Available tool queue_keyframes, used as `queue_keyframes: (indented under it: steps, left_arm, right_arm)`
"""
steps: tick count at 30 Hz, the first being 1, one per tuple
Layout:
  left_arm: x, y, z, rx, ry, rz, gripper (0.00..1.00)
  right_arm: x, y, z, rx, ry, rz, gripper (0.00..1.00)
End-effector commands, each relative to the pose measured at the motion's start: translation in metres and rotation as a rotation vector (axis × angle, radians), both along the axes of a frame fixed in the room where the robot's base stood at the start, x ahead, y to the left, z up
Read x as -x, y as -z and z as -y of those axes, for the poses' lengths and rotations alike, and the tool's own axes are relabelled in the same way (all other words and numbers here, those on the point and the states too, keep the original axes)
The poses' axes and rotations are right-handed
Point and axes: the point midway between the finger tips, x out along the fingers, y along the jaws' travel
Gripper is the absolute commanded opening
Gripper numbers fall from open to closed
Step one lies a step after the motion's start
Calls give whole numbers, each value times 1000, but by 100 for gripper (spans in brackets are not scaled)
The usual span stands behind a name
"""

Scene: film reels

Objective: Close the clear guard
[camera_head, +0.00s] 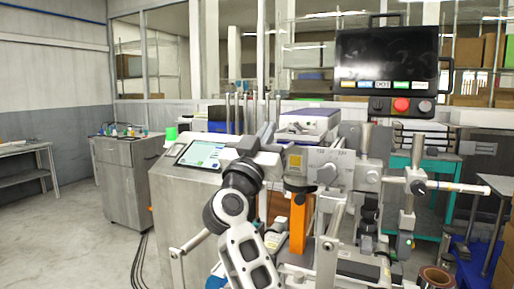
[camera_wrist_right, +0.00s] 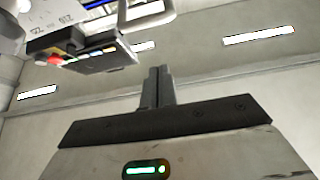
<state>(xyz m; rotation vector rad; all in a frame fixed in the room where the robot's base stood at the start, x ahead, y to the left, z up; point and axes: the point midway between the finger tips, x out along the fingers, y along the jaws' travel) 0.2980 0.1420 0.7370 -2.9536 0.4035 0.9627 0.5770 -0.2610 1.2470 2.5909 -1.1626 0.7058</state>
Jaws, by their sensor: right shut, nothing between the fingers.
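My right gripper (camera_head: 267,128) is raised over the machine in the middle of the head view, beside the touch screen. In the right wrist view its two fingers (camera_wrist_right: 158,84) are pressed together with nothing between them, and they point up towards the ceiling lights. I cannot make out the clear guard for certain in either view; its see-through panel does not stand out from the machine parts and my arm hides some of them. My left gripper is not in view.
A tilted touch screen (camera_head: 200,154) is left of my arm. A black display (camera_head: 387,60) with a red button (camera_head: 401,104) below stands at the back right. Rods and clamps (camera_head: 416,187) crowd the right. A steel cabinet (camera_head: 128,175) and open floor (camera_head: 80,240) lie left.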

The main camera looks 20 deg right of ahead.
Motion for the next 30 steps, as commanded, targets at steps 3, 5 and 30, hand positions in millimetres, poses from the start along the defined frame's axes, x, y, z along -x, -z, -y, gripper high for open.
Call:
queue_keyframes:
  steps: [3, 5, 30]
  left_arm:
    - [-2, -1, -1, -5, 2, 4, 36]
    - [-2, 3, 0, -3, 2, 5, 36]
    - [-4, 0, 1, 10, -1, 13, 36]
  right_arm:
    - [-13, -9, 15, 2, 2, -1, 0]
    - [-14, 8, 15, 3, 1, -5, 0]
    - [-17, 65, 19, 0, 3, -9, 0]
